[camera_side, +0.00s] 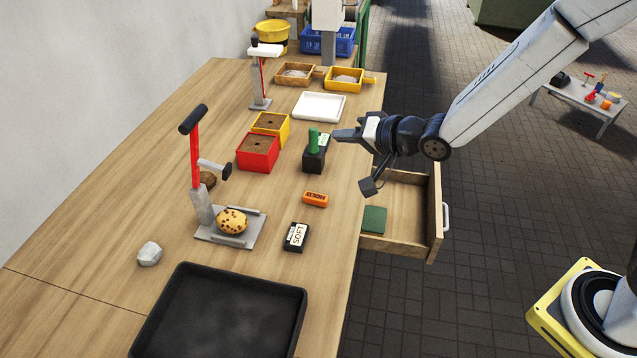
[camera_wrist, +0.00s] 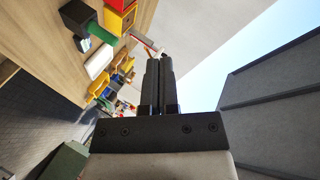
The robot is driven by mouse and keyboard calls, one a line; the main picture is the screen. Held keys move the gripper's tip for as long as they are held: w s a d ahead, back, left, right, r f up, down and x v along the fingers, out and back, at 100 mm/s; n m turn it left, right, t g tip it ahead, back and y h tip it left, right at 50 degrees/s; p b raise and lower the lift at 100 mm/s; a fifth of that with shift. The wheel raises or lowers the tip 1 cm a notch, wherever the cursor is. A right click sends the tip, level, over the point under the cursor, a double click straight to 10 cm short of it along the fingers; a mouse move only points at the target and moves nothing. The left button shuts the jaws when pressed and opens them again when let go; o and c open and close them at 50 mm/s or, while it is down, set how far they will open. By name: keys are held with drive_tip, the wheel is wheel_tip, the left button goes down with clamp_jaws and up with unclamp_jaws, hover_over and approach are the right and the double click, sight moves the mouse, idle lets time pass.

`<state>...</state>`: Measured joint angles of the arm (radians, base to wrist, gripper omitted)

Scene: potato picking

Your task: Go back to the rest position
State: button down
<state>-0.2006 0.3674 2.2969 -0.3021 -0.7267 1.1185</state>
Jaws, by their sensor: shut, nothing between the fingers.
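My gripper (camera_side: 340,135) is shut and empty. In the side view it points left, in the air near the table's right edge, close to a black block with a green peg (camera_side: 314,142); whether it touches the block I cannot tell. In the wrist view its two dark fingers (camera_wrist: 159,82) lie together with nothing between them. A spotted potato (camera_side: 232,221) lies on the grey plate of a press with a red post and black handle (camera_side: 194,150).
An open drawer (camera_side: 400,205) with a green item juts out below my arm. A black tray (camera_side: 220,315), a block marked SOFT (camera_side: 296,237), an orange block (camera_side: 315,199), a grey stone (camera_side: 149,254), red (camera_side: 257,152) and yellow (camera_side: 272,126) boxes and a white tray (camera_side: 320,107) stand on the table.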

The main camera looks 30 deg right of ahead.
drive_tip(key=s+d+f+n+g+h, duration=0.2)
drive_tip(key=s+d+g, duration=0.3)
drive_tip(key=s, duration=0.4)
drive_tip(key=s+d+f+n+g+h, duration=0.3)
drive_tip(key=s+d+n+g, duration=0.1)
drive_tip(key=s+d, duration=0.4)
drive_tip(key=shift+s+f+g+h, duration=0.3)
drive_tip(key=shift+s+g, duration=0.1)
drive_tip(key=shift+s, duration=0.4)
